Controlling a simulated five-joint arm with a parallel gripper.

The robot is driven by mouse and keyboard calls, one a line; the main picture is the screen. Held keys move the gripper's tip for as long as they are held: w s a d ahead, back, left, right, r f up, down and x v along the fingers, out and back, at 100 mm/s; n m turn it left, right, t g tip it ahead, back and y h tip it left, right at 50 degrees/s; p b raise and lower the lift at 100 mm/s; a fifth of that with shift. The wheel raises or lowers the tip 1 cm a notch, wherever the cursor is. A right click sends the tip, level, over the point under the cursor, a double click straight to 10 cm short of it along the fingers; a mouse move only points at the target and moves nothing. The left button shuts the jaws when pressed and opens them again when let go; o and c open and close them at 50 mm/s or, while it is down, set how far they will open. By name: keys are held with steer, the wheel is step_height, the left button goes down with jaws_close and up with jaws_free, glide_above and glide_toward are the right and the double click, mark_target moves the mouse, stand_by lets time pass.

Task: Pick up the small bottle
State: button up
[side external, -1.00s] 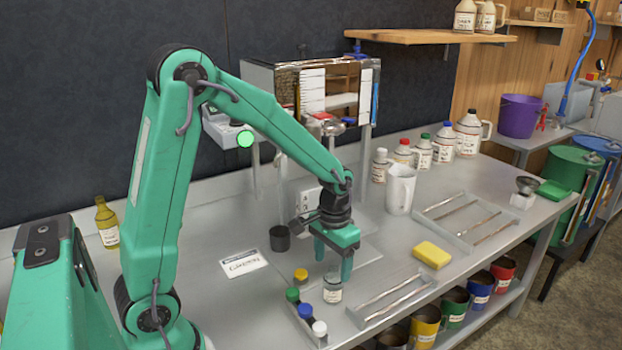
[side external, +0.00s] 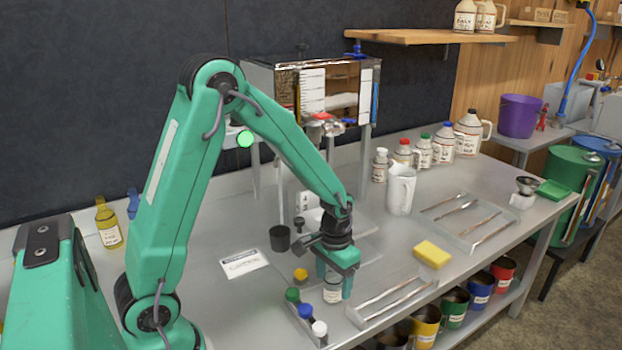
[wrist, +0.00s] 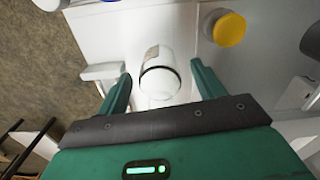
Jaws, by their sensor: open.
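The small bottle (side external: 332,293) is clear with a white label and stands upright near the front of the metal bench. In the wrist view the bottle (wrist: 160,76) lies between the two green fingers. My gripper (side external: 335,284) points down over it and is open, with one finger on each side. In the wrist view my gripper (wrist: 161,72) shows a gap beside the bottle, wider on the right. The bottle's upper part is partly hidden by the fingers in the side view.
A yellow-capped vial (side external: 301,275) stands close to the left. Vials with green (side external: 292,295), blue (side external: 305,311) and white caps (side external: 319,328) line up at front left. A tray with metal rods (side external: 393,302) lies close on the right, a yellow sponge (side external: 432,254) beyond it. A dark cup (side external: 280,238) stands behind.

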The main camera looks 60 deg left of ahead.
steer(key=shift+c, duration=0.2)
steer(key=c, duration=1.1)
steer(key=shift+o, duration=0.2)
steer(key=shift+r, duration=0.75)
steer(key=r, duration=0.3)
steer(key=shift+s+d+r, duration=0.1)
steer(key=shift+s+d, duration=0.05)
steer(key=shift+d, duration=0.25)
steer(key=s+d+r, duration=0.5)
steer(key=d+r, duration=0.1)
steer(key=d, duration=0.3)
steer(key=shift+d+r, duration=0.15)
steer(key=shift+d, duration=0.15)
